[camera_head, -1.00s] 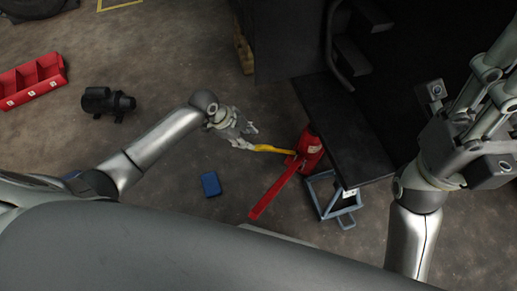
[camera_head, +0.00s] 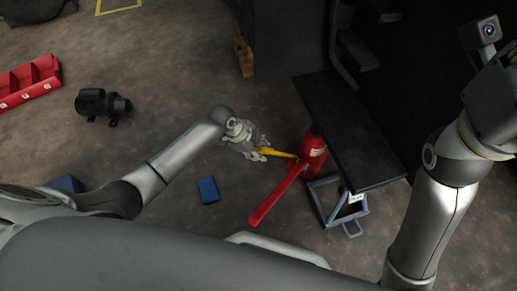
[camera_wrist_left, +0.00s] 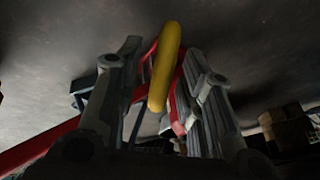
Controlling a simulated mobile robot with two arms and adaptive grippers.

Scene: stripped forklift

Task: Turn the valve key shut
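The yellow valve key (camera_head: 279,154) sticks out to the left from the red jack (camera_head: 312,148) on the floor, and a long red bar (camera_head: 276,196) slopes down from the jack. My left gripper (camera_head: 262,153) is at the key's free end. In the left wrist view the yellow key (camera_wrist_left: 165,66) lies between the two spread fingers, with a gap on each side, nearer the right one. That gripper looks open around it. The body of my right gripper (camera_head: 500,100) is at the right edge, with its fingers out of frame.
A black flat plate (camera_head: 350,130) of the forklift overhangs just right of the jack. A blue-grey metal frame (camera_head: 340,207) stands beneath its edge.

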